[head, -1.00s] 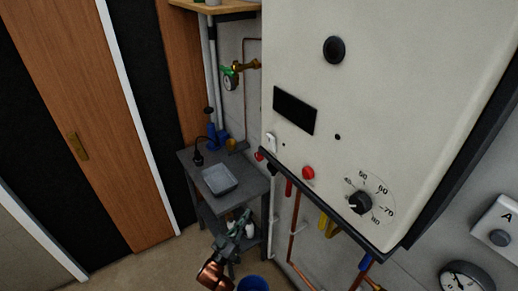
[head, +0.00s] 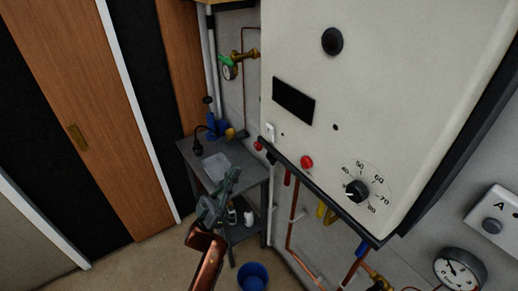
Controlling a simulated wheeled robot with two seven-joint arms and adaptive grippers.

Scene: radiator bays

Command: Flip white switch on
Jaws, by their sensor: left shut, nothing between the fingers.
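The white switch (head: 270,131) is a small rocker at the lower left edge of the pale boiler panel (head: 400,90). It sits left of a small dark dot and below the black display (head: 293,100). I cannot tell which way it is tipped. My left gripper (head: 232,175) is shut and empty, on a copper-coloured arm, in front of the grey table. It is below and left of the switch in the picture, apart from it. My right gripper is out of the picture.
A red button (head: 306,162) and a black temperature dial (head: 357,190) are on the panel's lower part. Pipes hang beneath it. A grey table (head: 200,148) with a tray stands behind my left gripper. A blue bucket (head: 252,277) stands on the floor.

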